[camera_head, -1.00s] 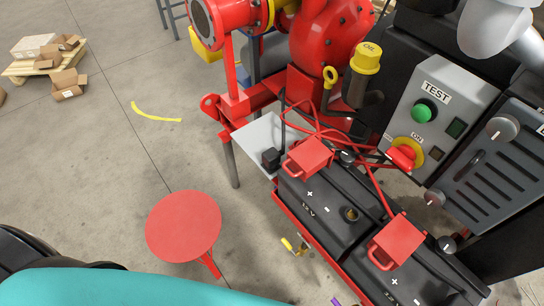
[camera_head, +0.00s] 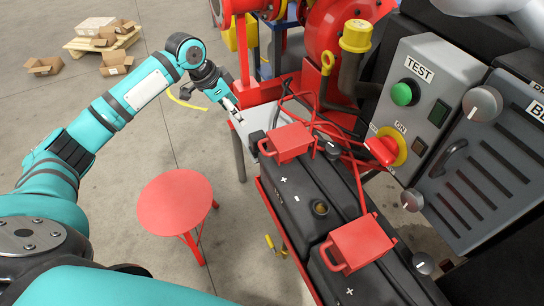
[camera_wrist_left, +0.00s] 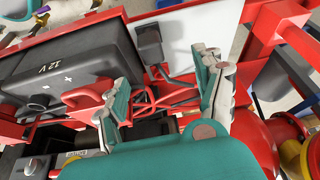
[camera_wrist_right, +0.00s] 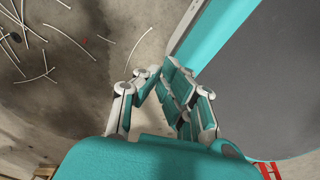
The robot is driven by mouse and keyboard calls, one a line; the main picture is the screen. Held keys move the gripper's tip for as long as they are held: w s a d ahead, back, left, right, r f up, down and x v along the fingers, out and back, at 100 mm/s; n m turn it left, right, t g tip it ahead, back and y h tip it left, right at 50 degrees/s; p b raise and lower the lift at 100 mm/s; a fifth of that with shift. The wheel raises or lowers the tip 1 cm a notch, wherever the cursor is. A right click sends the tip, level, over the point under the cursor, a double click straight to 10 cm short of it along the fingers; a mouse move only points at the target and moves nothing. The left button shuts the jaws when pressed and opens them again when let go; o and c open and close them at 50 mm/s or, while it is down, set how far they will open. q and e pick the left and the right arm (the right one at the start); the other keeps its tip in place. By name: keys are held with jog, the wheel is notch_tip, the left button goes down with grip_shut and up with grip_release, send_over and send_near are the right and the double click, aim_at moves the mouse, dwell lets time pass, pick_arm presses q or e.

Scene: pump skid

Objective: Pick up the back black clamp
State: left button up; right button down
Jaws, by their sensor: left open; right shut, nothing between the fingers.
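A small black clamp (camera_head: 257,141) sits on a pale plate (camera_head: 243,128) at the back end of the batteries, beside a red clamp (camera_head: 288,141). In the left wrist view the black clamp (camera_wrist_left: 150,45) shows against the white plate (camera_wrist_left: 205,20), just beyond the fingertips. My left gripper (camera_head: 231,106) is open and empty, behind and left of the black clamp in the head view. In its wrist view the fingers (camera_wrist_left: 165,78) are spread, with red cables showing between them. My right gripper (camera_wrist_right: 156,76) is shut and empty, and is not seen in the head view.
Black batteries (camera_head: 292,195) stand in a red tray, with a second red clamp (camera_head: 354,243) at the front. Red cables (camera_head: 345,140) loop toward the test panel (camera_head: 418,85). A red stool (camera_head: 176,202) stands left. Red pump piping is behind.

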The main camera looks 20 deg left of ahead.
pick_arm(q)
jog(key=s+r, duration=0.2)
send_over(255, 136)
jog(key=s+a, duration=0.2)
jog(key=s, duration=0.1)
notch_tip(255, 136, down, 6)
jog(key=f, duration=0.2)
jog(key=w+f, duration=0.1)
jog(key=d+f, duration=0.1)
jog(key=shift+w+f+m+g, duration=0.1)
jog(key=shift+w+m+g, duration=0.2)
jog(key=shift+w, duration=0.1)
jog(key=shift+w+d+f, duration=0.15)
jog(key=shift+f, duration=0.3)
jog(key=x, duration=0.5)
jog(key=shift+w+d, duration=0.1)
jog(key=shift+w, duration=0.05)
jog(key=shift+r, duration=0.1)
pick_arm(e)
jog(key=shift+a+f, duration=0.1)
jog(key=shift+f, duration=0.35)
pick_arm(q)
jog(key=shift+c, duration=0.2)
grip_shut()
pick_arm(e)
jog(key=shift+a, duration=0.3)
